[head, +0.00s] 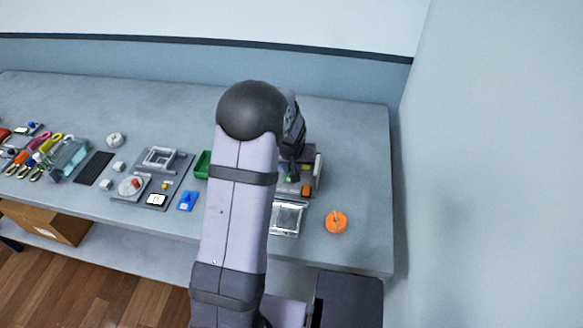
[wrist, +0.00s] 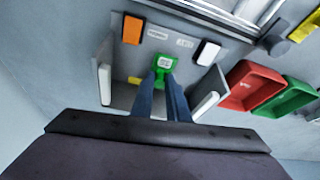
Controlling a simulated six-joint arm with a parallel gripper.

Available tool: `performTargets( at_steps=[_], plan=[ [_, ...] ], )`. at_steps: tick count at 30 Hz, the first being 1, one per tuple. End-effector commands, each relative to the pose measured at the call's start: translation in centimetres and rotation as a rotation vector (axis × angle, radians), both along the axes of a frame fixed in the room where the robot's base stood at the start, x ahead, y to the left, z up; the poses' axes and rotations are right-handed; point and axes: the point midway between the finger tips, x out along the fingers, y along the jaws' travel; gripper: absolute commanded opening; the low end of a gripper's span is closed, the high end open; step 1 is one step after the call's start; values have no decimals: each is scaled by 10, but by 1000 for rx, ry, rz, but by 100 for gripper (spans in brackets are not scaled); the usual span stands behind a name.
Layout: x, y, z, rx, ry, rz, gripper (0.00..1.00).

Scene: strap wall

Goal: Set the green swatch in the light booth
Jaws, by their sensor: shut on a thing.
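In the wrist view, my gripper (wrist: 165,77) is shut on the green swatch (wrist: 164,62), which has a pale label on its face. It holds the swatch inside the grey light booth (wrist: 104,84), between its two side walls. An orange block (wrist: 132,29) and a white block (wrist: 208,53) are at the booth's floor, on either side of a printed label. A yellow piece (wrist: 134,80) shows left of the swatch. I cannot tell whether the swatch touches the booth floor. In the head view, my arm partly hides the booth (head: 318,172).
A red bin (wrist: 250,84) and a green bin (wrist: 288,98) stand right of the booth in the wrist view. In the head view, a clear-topped frame (head: 286,218) and an orange round object (head: 336,222) lie nearby. The table's (head: 355,150) right end is clear.

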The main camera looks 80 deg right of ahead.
Motion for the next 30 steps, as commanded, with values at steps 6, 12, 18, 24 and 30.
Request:
performTargets(
  at_steps=[6, 12, 18, 24, 30],
  plan=[
    [0, 0, 0, 0, 0, 0, 0],
    [0, 0, 0, 0, 0, 0, 0],
    [0, 0, -2, 0, 0, 0, 0],
    [0, 0, -3, 0, 0, 0, 0],
    [0, 0, -3, 0, 0, 0, 19]
  ],
)
